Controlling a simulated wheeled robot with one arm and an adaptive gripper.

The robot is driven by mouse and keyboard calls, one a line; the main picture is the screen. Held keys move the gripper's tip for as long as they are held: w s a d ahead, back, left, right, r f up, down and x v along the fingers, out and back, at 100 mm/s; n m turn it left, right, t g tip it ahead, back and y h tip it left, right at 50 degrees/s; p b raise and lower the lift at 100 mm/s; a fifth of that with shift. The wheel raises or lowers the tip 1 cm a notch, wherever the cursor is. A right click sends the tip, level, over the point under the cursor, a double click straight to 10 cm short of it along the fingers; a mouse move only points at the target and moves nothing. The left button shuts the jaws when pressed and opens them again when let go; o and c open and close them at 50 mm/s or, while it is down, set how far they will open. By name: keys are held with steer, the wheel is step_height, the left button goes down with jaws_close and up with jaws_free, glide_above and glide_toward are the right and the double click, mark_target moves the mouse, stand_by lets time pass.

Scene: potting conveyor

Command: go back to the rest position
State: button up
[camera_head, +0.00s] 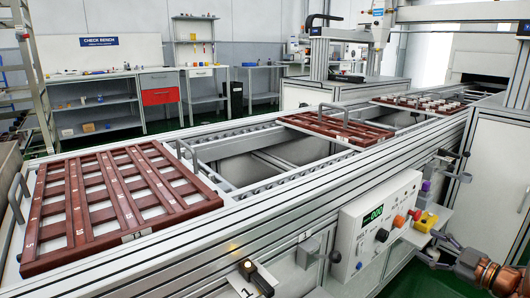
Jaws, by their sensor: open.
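My gripper (436,250) shows at the lower right, at the end of my arm with its copper-coloured wrist. Its dark fingers point left and are spread apart, with nothing seen between them. It is in front of the conveyor's near side, to the right of the control box (374,228) and below the yellow part on that side. How far it is from the conveyor's side I cannot tell.
A conveyor (290,202) runs from front left to back right. It carries a near brown slatted tray (118,199), a middle one (335,129) and a far one (415,103) with several pale pieces. A check bench (100,78) stands at the back left.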

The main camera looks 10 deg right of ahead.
steer(key=w+d+r+m+g+h+p, duration=0.1)
steer(key=w+r+h+p, duration=0.1)
steer(key=r+h+p, duration=0.3)
steer(key=w+d+r+m+h+p, duration=0.1)
steer(key=w+r+m+p, duration=0.15)
steer(key=r, duration=0.45)
steer(key=w+d+r+m+g+h+p, duration=0.1)
steer(key=w+d+r+h+p, duration=0.1)
steer(key=w+r+h+p, duration=0.3)
steer(key=s+a+r+m+g+h+p, duration=0.25)
steer(key=s+r+m+p, duration=0.4)
steer(key=r, duration=0.55)
steer(key=s+a+r+g+y+p, duration=0.2)
steer(key=s+a+p, duration=0.5)
steer(key=s+a, duration=0.4)
steer(key=s+a+r+g+y+p, duration=0.2)
steer(key=s+a+r+g+p, duration=0.3)
steer(key=s+a, duration=0.6)
steer(key=s+a+r+m+g+y+p, duration=0.1)
steer(key=s+a+r+g+y+p, duration=0.1)
steer(key=s+a+g+p, duration=0.3)
steer(key=s+a+r+p, duration=0.1)
steer(key=s+a+p, duration=0.3)
steer(key=s+a, duration=0.2)
steer(key=shift+s+a+r+g+y+p, duration=0.15)
steer(key=shift+s+a+g+y+p, duration=0.1)
steer(key=shift+g+y+p, duration=0.1)
